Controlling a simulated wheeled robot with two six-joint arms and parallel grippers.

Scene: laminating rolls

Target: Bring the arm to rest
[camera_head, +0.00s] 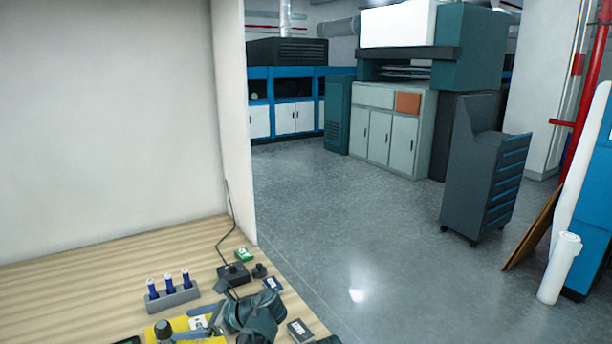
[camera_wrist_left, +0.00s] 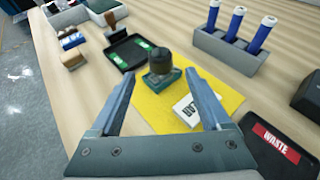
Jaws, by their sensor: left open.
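My left gripper (camera_head: 184,322) is low over the front of the wooden table in the head view, its fingers pointing left. In the left wrist view its two grey-blue fingers (camera_wrist_left: 160,88) are spread apart with nothing held between them. Just beyond the fingertips, a dark teal piece with a round black knob (camera_wrist_left: 160,62) stands upright on a yellow sheet (camera_wrist_left: 150,103). A white lettered card (camera_wrist_left: 196,108) lies on the sheet near the right finger. The knobbed piece also shows in the head view (camera_head: 163,329). My right gripper is not in view.
A grey holder (camera_wrist_left: 228,50) with three blue tubes stands behind the yellow sheet. A black tray (camera_wrist_left: 128,52), a wooden-handled stamp (camera_wrist_left: 114,28) and small boxes lie to the left. A dark container marked WASTE (camera_wrist_left: 280,142) is at right. A white wall (camera_head: 110,110) closes the table's back.

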